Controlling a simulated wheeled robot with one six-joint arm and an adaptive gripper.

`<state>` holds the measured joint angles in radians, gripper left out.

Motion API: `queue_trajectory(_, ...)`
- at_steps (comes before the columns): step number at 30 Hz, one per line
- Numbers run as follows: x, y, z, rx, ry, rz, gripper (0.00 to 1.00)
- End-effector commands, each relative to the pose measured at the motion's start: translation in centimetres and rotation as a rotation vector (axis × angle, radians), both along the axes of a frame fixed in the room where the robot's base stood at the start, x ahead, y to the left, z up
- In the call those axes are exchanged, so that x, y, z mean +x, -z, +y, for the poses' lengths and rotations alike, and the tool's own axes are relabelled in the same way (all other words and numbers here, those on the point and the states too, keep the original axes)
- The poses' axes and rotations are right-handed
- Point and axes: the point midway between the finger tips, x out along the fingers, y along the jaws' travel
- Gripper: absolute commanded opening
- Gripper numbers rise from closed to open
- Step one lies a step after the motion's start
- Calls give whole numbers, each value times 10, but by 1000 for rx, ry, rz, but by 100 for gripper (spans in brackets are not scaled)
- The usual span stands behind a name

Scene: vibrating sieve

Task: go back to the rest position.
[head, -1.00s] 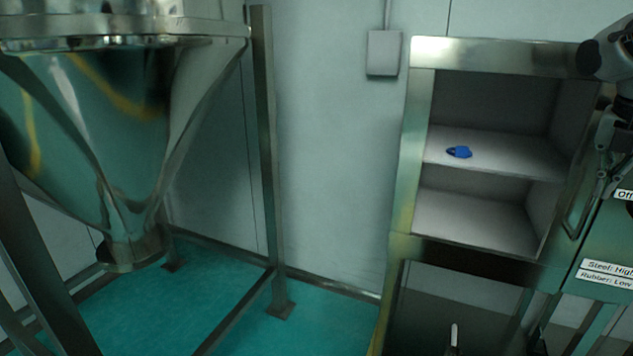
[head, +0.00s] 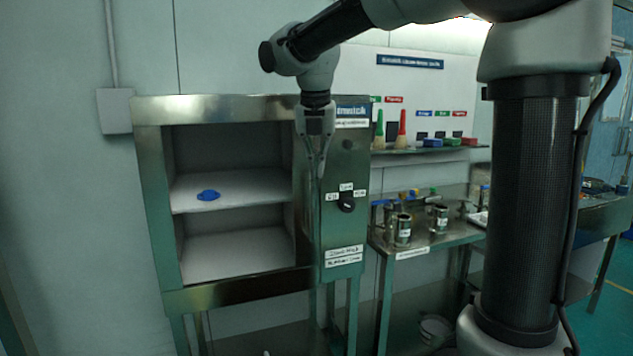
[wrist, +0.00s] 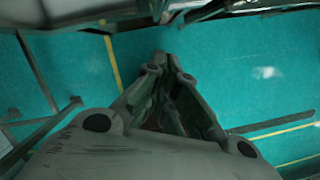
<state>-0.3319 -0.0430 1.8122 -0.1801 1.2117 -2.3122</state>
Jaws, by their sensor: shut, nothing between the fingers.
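My gripper (head: 319,172) points downward in the head view, in front of the right side of the steel cabinet, near its control panel. Its fingers are together and hold nothing. In the wrist view my gripper (wrist: 166,62) shows with the fingertips close together above the green floor. My arm reaches in from the right of the head view, with the forearm bent across the top.
A steel cabinet (head: 150,200) has two open shelves, with a blue item (head: 208,195) on the upper one. A black knob (head: 346,204) is on its panel. A steel table (head: 425,240) to the right bears metal containers. Brushes (head: 402,128) stand on a wall shelf above.

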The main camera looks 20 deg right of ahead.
Motion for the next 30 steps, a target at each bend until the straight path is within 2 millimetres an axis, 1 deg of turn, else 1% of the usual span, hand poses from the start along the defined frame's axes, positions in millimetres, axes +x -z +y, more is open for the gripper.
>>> queue_trajectory(1, -1, -6, 1, 1, 0, -2, 0)
queue_trajectory(3, -3, -11, 1, 1, 0, 0, 0)
queue_trajectory(8, -4, -14, 1, 2, 9, 0, 0)
queue_trajectory(11, -3, -14, 1, 21, 93, -12, 0)
queue_trajectory(13, -1, -14, 2, 56, 224, -34, 0)
queue_trajectory(14, -1, -13, 3, 77, 299, -44, 0)
queue_trajectory(15, -1, -8, 4, 108, 410, -54, 0)
queue_trajectory(17, -5, 6, 5, 150, 603, -55, 0)
queue_trajectory(18, -10, 16, 5, 180, 738, -57, 0)
queue_trajectory(20, -23, 27, 4, 230, 945, -63, 0)
queue_trajectory(21, -32, 33, 0, 262, 1086, -70, 0)
queue_trajectory(23, -50, 43, -8, 315, 1304, -78, 0)
queue_trajectory(24, -63, 49, -14, 348, 1452, -84, 0)
queue_trajectory(26, -84, 57, -25, 401, 1668, -94, 0)
queue_trajectory(27, -99, 63, -33, 438, 1810, -99, 0)
queue_trajectory(29, -124, 72, -46, 491, 2018, -107, 0)
queue_trajectory(30, -142, 80, -54, 530, 2156, -111, 0)
